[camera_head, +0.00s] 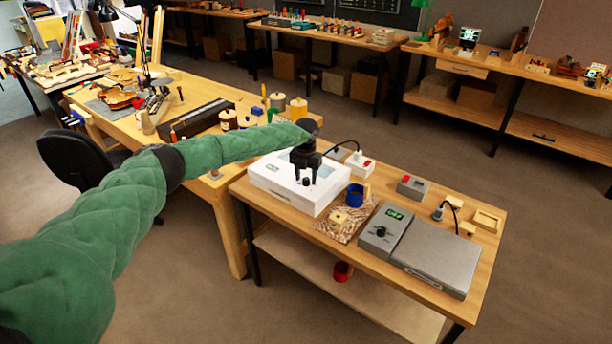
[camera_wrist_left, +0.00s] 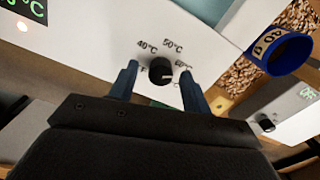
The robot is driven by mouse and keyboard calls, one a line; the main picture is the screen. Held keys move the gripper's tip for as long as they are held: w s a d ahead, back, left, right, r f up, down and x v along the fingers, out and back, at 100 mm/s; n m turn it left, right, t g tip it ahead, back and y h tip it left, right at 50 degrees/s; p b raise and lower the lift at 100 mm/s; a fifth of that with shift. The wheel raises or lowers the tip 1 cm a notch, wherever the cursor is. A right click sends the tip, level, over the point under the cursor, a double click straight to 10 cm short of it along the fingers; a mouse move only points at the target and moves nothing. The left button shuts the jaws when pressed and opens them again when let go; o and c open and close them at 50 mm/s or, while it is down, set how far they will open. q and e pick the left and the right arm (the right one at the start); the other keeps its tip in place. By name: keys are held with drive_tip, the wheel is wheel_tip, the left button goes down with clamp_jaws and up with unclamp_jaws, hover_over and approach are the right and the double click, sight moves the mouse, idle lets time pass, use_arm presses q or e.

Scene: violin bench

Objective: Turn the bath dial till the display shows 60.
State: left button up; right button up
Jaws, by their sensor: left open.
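The white bath (camera_head: 278,190) stands at the left end of the near bench, with its small display (camera_head: 273,168) on the front panel. In the left wrist view the black dial (camera_wrist_left: 160,71) sits beside printed 40, 50 and 60 °C marks. A pale line on the dial points roughly right; its exact setting is hard to tell. The green display (camera_wrist_left: 28,10) is cut off at the corner, so its full number cannot be read. My left gripper (camera_head: 304,181) is open, pointing down, one finger on each side of the dial, with gaps visible. My right gripper is not in view.
A cable runs behind the bath.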

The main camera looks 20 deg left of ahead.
use_arm(q)
drive_tip(key=shift+f, duration=0.4)
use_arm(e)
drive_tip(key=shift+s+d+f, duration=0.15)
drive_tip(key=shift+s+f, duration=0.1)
use_arm(q)
drive_tip(key=c, duration=0.9)
drive_tip(key=shift+c, duration=0.4)
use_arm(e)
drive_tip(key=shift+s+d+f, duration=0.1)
